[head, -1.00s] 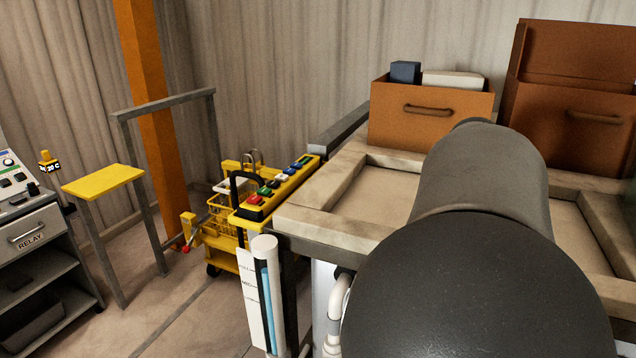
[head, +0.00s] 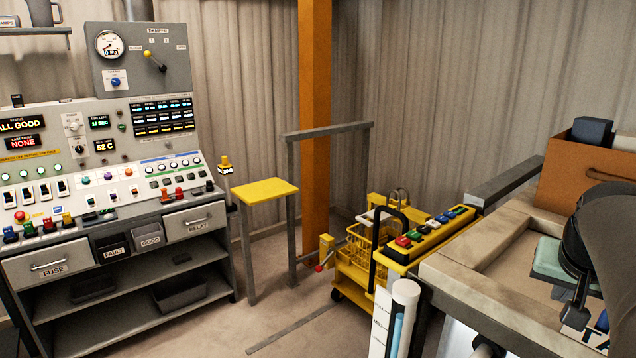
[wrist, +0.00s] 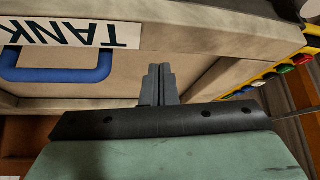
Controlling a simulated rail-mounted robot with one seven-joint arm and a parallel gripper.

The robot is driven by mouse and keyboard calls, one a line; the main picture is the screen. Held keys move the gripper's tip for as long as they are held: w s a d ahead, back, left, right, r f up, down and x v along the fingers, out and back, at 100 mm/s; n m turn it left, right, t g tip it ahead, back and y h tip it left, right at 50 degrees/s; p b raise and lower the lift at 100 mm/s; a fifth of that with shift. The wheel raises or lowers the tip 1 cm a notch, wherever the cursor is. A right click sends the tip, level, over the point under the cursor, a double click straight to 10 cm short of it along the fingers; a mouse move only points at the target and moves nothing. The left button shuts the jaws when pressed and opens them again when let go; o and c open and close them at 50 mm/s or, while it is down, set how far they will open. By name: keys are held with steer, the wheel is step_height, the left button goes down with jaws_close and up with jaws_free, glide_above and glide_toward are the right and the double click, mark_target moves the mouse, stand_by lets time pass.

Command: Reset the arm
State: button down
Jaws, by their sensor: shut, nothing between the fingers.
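My gripper (wrist: 160,72) is in the wrist view, with its two grey fingers together and empty. It hangs over the tank top, near a blue handle (wrist: 58,70) and a white label (wrist: 65,34) reading TANK, upside down there. In the head view my gripper (head: 568,322) is at the right edge, below my dark arm, over the pale-framed tank top (head: 480,297). Most of my arm is cut off by the picture edge.
A control console (head: 105,180) with a drawer cabinet stands at the left. A yellow stool (head: 265,191), an orange post (head: 315,120) and a yellow cart (head: 365,250) are in the middle. An orange box (head: 565,175) sits behind the tank.

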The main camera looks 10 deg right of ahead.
steer(key=w+a+f+n+y+p, duration=0.1)
steer(key=a+f+n, duration=0.15)
steer(key=a, duration=0.35)
steer(key=w+a+f+n+y, duration=0.1)
steer(key=w+a+f+y, duration=0.1)
steer(key=a+f, duration=0.35)
steer(key=s+a+f+n+g+y+p, duration=0.1)
steer(key=s+a+f, duration=0.3)
steer(key=a, duration=0.5)
steer(key=s+a+f+n+g+p, duration=0.1)
steer(key=s+a+f+n+g, duration=0.2)
steer(key=a, duration=0.6)
steer(key=shift+s+f+n+y, duration=0.4)
steer(key=shift+s+f+n, duration=0.45)
steer(key=shift+s, duration=0.05)
